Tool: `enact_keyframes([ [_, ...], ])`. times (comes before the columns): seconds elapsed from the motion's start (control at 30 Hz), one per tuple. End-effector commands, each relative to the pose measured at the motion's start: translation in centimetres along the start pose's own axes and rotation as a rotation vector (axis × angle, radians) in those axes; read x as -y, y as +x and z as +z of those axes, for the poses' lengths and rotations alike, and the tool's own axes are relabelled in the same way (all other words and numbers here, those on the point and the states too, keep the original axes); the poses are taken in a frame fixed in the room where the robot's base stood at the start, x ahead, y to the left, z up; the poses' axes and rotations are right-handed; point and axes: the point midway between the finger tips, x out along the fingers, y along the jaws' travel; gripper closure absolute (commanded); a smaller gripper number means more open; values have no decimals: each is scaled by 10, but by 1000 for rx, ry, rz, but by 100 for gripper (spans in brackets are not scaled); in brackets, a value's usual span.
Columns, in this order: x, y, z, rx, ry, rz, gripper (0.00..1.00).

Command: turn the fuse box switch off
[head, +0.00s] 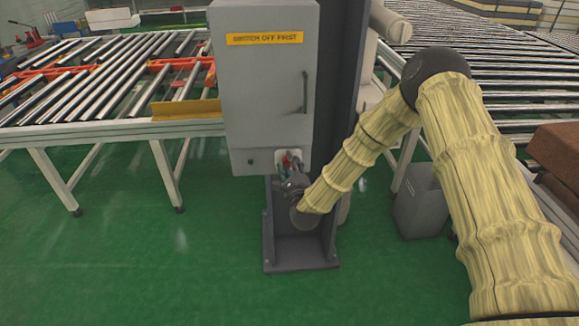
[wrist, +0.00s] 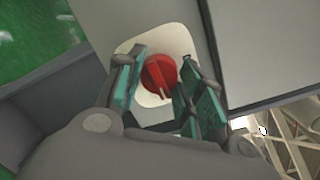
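The fuse box (head: 265,85) is a grey cabinet with a yellow "SWITCH OFF FIRST" label and a closed door with a dark handle. Its red rotary switch (wrist: 158,74) sits on a white plate (wrist: 180,40) on the lower part of the box; it shows only partly in the head view (head: 288,160). The fingers look close to the knob, the right one closer; I cannot tell whether either touches. In the head view my gripper (head: 290,172) is just below the box and partly hides the switch.
The box is mounted on a dark grey post (head: 300,250) with a base plate on the green floor. Roller conveyors (head: 110,75) stand to the left and right behind it. A grey bin (head: 420,205) and a brown block (head: 557,155) are at the right.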

Motion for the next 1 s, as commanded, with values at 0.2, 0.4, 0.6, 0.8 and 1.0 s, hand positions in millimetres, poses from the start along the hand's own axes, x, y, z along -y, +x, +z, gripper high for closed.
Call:
enact_keyframes([
  [0.2,0,0,0,0,-3,0,87],
  [0.4,-1,0,-1,-3,-46,3,87],
  [0.6,-2,0,-2,-11,-159,13,87],
  [0.8,-2,1,-2,-23,-333,28,87],
  [1.0,-3,0,-1,-37,-523,46,87],
])
